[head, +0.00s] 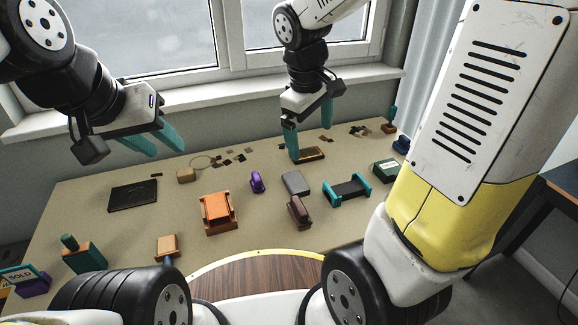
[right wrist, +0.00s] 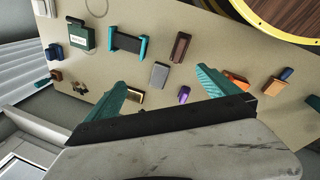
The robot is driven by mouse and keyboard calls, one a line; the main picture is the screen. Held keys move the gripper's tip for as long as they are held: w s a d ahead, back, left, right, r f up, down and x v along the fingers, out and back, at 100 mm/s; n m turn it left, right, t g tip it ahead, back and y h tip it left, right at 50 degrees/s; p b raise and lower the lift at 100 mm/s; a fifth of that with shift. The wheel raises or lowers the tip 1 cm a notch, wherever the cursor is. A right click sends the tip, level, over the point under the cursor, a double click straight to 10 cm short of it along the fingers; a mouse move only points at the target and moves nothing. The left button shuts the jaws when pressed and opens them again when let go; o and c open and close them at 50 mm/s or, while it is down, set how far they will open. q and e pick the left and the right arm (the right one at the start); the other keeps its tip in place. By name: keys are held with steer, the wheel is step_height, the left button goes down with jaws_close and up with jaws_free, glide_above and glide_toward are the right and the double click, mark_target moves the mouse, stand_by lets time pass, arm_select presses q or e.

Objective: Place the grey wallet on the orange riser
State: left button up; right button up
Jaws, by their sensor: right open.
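The grey wallet (head: 295,182) lies flat near the middle of the table. It also shows in the right wrist view (right wrist: 160,75), between the two fingers in the picture. The orange riser (head: 217,212) stands to its left and nearer to me; in the right wrist view the riser (right wrist: 238,79) is partly hidden by a finger. My right gripper (head: 309,137) is open and empty, above the far part of the table beyond the wallet. My left gripper (head: 168,151) is open and empty, above the far left of the table.
A purple item (head: 257,182) stands between riser and wallet. A brown item (head: 299,211) is just nearer than the wallet. A teal-ended black rack (head: 347,190) stands to its right. A black tray (head: 133,197) lies at left. Bare table surrounds the riser.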

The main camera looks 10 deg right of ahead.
steer(key=w+a+f+n+g+h, duration=0.1)
steer(key=w+a+f+n+h, duration=0.25)
steer(key=w+f+n, duration=0.4)
steer(key=n+h, duration=0.4)
steer(key=n, duration=0.1)
glide_toward(295, 182)
steer(key=shift+s+d+f+m+t+y, duration=0.1)
steer(key=shift+s+d+m+t+y, duration=0.15)
steer(key=shift+s+d+t, duration=0.2)
steer(key=shift+w+f, duration=0.2)
steer(key=shift+f, duration=0.1)
steer(key=shift+d+f, duration=0.25)
steer(key=shift+d, duration=0.05)
steer(key=x, duration=0.7)
steer(key=shift+w+r, duration=0.1)
steer(key=c, duration=1.2)
steer(key=shift+o, duration=0.2)
step_height(295, 182, up, 22)
steer(key=w+d+n+t+y, duration=0.1)
steer(key=n+t+y, duration=0.5)
steer(key=n, duration=0.6)
steer(key=shift+w+d+n+t, duration=0.3)
steer(key=shift+d+t, duration=0.15)
steer(key=shift+d, duration=0.45)
steer(key=shift+s+f, duration=0.1)
steer(key=shift+f, duration=0.15)
